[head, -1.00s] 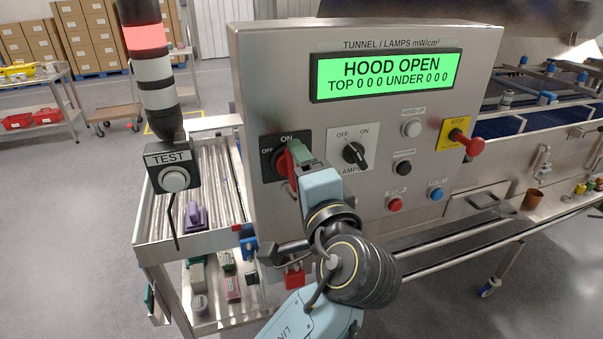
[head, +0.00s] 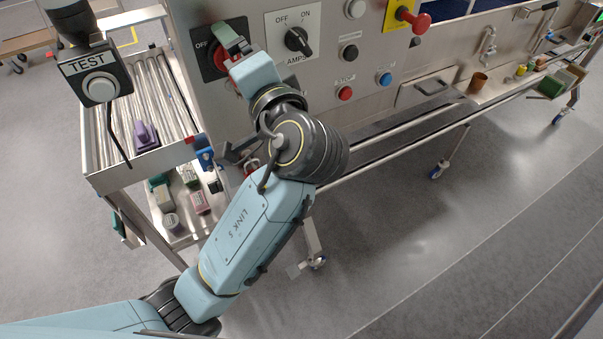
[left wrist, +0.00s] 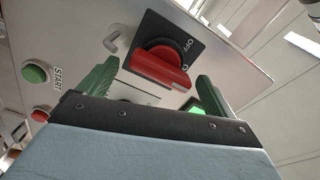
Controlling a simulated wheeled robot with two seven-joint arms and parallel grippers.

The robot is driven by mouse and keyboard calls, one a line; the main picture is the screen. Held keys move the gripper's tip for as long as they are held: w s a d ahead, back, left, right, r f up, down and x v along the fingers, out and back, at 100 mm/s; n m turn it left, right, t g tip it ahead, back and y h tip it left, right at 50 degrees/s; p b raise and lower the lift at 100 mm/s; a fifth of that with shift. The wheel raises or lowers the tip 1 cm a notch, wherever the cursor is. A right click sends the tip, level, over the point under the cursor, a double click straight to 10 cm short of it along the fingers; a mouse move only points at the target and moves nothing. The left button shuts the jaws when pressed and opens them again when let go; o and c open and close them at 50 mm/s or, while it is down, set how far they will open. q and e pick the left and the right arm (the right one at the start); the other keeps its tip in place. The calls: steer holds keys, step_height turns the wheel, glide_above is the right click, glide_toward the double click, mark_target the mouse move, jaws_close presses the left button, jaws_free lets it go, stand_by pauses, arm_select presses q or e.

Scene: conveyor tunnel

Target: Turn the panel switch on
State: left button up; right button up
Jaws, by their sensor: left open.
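The panel switch is a red rotary handle on a black plate, marked OFF and ON in the earlier head view. In the head view only a bit of the red handle (head: 221,58) shows behind my left gripper (head: 234,42). In the left wrist view the red handle (left wrist: 158,68) lies between the two green fingers of my left gripper (left wrist: 158,74). The fingers are open, with visible gaps on both sides. An OFF mark shows on the plate beside the handle. I cannot tell the switch's exact setting. My right gripper is not in view.
A black LAMPS selector (head: 298,40) sits just right of the switch. Several push buttons and a red STOP mushroom (head: 418,20) are further right. A TEST button box (head: 98,82) and a roller bed (head: 150,85) stand to the left. Floor at lower right is clear.

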arm_select(q)
steer(key=s+d+n+b, duration=0.7)
steer(key=s+n, duration=0.5)
steer(key=n, duration=0.2)
steer(key=w+d+f+m+h+b, duration=0.25)
steer(key=w+f+m, duration=0.45)
steer(key=w+f, duration=0.5)
step_height(320, 180, down, 20)
steer(key=w+m+g+h+b, duration=0.1)
steer(key=w+m+g+h, duration=0.1)
steer(key=m+h, duration=0.1)
steer(key=shift+w+m, duration=0.3)
steer(key=shift+m, duration=0.3)
